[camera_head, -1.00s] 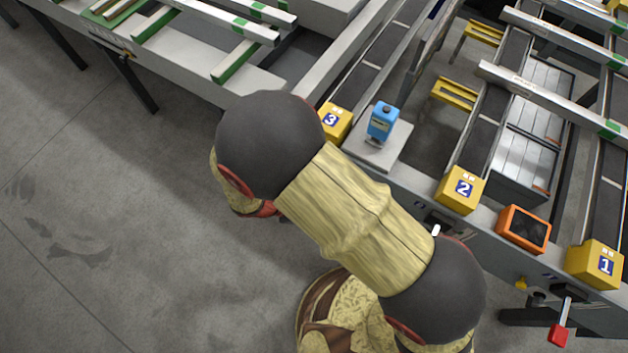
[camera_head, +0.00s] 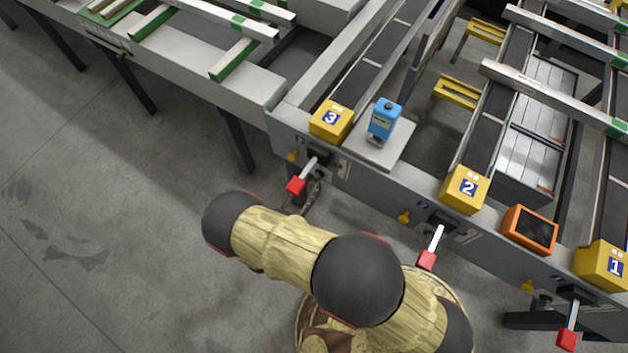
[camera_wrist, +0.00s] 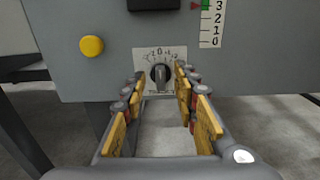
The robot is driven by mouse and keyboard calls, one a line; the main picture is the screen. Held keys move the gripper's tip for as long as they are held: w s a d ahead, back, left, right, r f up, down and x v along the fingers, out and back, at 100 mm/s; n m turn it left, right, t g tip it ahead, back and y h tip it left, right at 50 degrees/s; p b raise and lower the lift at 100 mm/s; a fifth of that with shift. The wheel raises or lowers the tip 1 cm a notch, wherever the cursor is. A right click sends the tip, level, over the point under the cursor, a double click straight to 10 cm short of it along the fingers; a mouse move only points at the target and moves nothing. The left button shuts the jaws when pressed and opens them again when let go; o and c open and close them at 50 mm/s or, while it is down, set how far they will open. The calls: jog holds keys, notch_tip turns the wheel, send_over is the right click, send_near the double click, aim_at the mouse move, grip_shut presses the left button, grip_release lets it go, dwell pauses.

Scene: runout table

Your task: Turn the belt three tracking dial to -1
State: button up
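The tracking dial (camera_wrist: 160,75) is a dark round knob on a white plate with a printed scale, 0 at the top, in the wrist view. Its grip bar looks roughly upright, near 0; the exact reading is too small to tell. My gripper (camera_wrist: 159,82) is open, with its yellow-padded fingers spread left and right of the knob and a gap on both sides. The yellow box marked 3 (camera_head: 331,121) stands at belt three's end in the head view. There, the dial is not discernible and my gripper is mostly hidden by my arm.
A yellow button (camera_wrist: 91,46) is left of the dial; a 3-to-0 scale (camera_wrist: 212,22) is at upper right. A red-tipped lever (camera_head: 297,184) sticks out below box 3. A blue device (camera_head: 383,120) stands on a pale plate. Open floor lies at left.

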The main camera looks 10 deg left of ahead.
aim_at(315, 178)
jog(key=shift+b+x, duration=0.4)
jog(key=shift+x, duration=1.35)
jog(key=shift+c, duration=0.4)
grip_shut()
